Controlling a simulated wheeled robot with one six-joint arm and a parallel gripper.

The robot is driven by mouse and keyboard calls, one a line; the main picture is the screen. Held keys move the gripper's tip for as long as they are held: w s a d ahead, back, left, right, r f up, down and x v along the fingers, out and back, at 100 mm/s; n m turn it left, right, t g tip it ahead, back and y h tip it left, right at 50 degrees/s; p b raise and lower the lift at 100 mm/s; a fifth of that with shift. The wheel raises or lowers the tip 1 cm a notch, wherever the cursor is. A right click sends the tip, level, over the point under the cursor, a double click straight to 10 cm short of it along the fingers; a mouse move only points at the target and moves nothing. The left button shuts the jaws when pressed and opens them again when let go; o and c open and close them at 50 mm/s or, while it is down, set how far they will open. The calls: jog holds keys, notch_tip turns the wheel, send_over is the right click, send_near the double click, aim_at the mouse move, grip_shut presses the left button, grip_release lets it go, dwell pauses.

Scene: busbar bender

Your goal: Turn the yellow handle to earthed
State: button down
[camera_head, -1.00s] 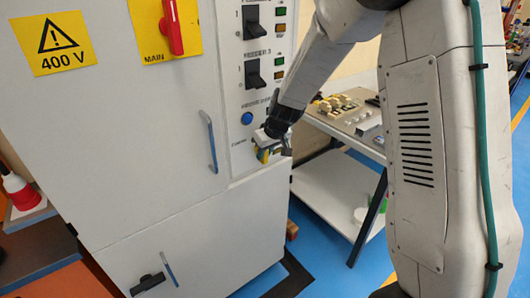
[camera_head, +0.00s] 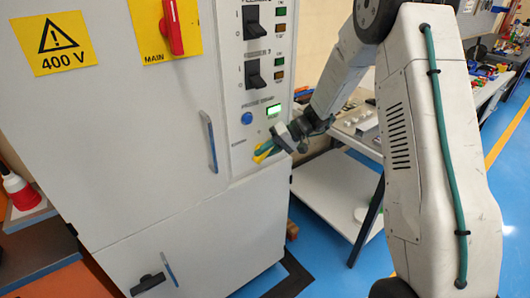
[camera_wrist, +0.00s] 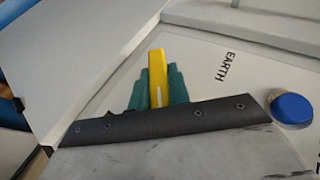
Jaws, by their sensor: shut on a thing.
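The yellow handle (camera_head: 262,154) is low on the narrow right panel of the grey cabinet, below the blue button. My gripper (camera_head: 271,147) is shut on it, with its green finger pads on both sides. In the wrist view the yellow handle (camera_wrist: 157,68) shows between the pads of my gripper (camera_wrist: 158,85), with a white line along it. The word EARTH (camera_wrist: 226,67) is printed on the panel to its right. The handle's base is hidden behind my gripper. A lamp (camera_head: 273,111) above the handle is lit green.
The blue button (camera_head: 247,118) is close above the handle; it also shows in the wrist view (camera_wrist: 291,108). Black switches (camera_head: 254,73) sit higher on the panel. A blue door pull (camera_head: 209,141) is to the left. A bench (camera_head: 359,142) stands right of the cabinet.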

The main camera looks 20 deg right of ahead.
jog(key=m+y, duration=0.1)
jog(key=y, duration=0.3)
jog(key=shift+d, duration=0.1)
jog(key=shift+m+y, duration=0.6)
jog(key=shift+y, duration=0.9)
jog(key=c, duration=1.3)
grip_release()
jog(key=d, duration=0.7)
jog(key=shift+s+d, duration=0.25)
jog(key=shift+d, duration=0.1)
